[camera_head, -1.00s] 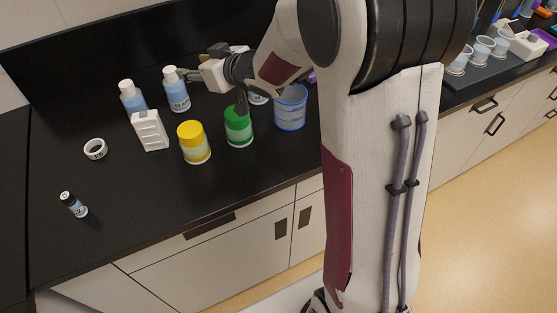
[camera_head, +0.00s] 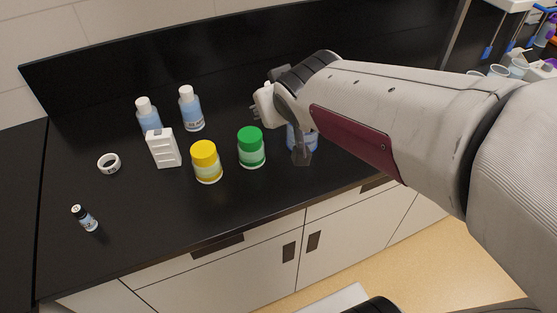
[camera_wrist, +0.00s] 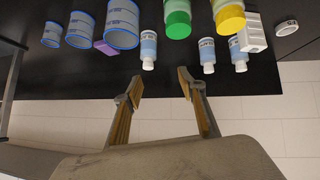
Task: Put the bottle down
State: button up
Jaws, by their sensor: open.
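Two blue bottles with white caps stand upright at the back of the black bench, a left one (camera_head: 149,116) and a right one (camera_head: 191,109). Three such bottles show upside down in the wrist view: one (camera_wrist: 148,50) in the middle, apart from the two (camera_wrist: 207,56) (camera_wrist: 237,56) to its right. The middle one is hidden behind my arm in the head view. My gripper (camera_wrist: 160,88) is open with nothing between its fingers, and a gap separates it from the middle bottle. In the head view its fingers are mostly hidden by my arm.
A blue-rimmed beaker (camera_head: 309,140) is partly covered by my arm.

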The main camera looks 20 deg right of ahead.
jog(key=s+a+f+g+y, duration=0.1)
jog(key=s+a+f+g, duration=0.1)
jog(key=s, duration=0.8)
jog(key=s+a+f+g, duration=0.1)
jog(key=s+a+g, duration=0.1)
jog(key=s, duration=0.8)
jog(key=shift+s+a+f+y, duration=0.15)
jog(key=shift+a+f+y, duration=0.2)
jog(key=shift+a+y, duration=0.05)
jog(key=o, duration=0.5)
